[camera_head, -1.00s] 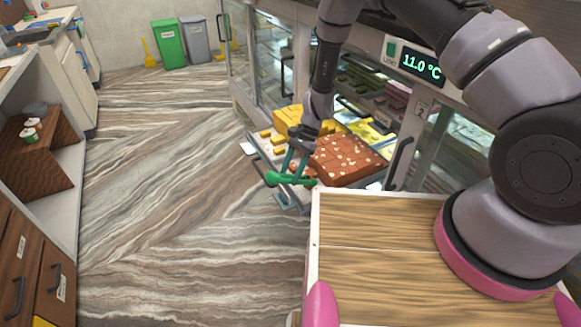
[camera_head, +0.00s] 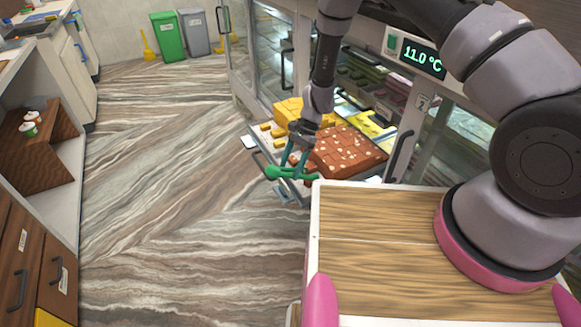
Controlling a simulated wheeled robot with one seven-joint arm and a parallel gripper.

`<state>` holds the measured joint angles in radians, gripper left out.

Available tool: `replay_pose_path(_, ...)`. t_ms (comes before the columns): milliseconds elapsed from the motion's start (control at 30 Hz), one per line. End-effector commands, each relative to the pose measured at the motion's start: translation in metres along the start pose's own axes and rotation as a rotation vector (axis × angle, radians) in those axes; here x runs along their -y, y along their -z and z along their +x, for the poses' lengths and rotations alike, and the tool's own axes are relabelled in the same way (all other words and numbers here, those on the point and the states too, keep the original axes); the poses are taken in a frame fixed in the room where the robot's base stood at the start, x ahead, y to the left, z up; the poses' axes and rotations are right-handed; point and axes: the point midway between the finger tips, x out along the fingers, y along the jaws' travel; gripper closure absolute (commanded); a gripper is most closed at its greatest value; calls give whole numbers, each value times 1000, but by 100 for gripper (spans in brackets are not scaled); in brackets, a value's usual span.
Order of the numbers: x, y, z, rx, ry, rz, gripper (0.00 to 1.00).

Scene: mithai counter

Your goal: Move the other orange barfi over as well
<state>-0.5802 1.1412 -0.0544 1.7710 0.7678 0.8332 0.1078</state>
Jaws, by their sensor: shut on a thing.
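My gripper (camera_head: 291,172) hangs down, with green fingertips, at the near edge of a pulled-out display tray (camera_head: 252,150). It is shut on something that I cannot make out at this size. Several small orange-yellow sweet pieces (camera_head: 276,133) lie on the left part of the tray, beyond and left of my gripper. I cannot tell which of them is the orange barfi. A brown slab of sweets dotted with pale bits (camera_head: 348,150) lies right of my gripper. A larger yellow block (camera_head: 289,109) stands behind it.
The glass display case (camera_head: 272,50) rises behind the tray, with a temperature display (camera_head: 422,58). A green bin (camera_head: 167,36) and a grey bin (camera_head: 194,32) stand far back. Drawers (camera_head: 35,265) line the left. The floor between is clear.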

Motion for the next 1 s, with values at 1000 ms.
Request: replay_pose_path(1000,-1,-54,-85,0,0,0,46)
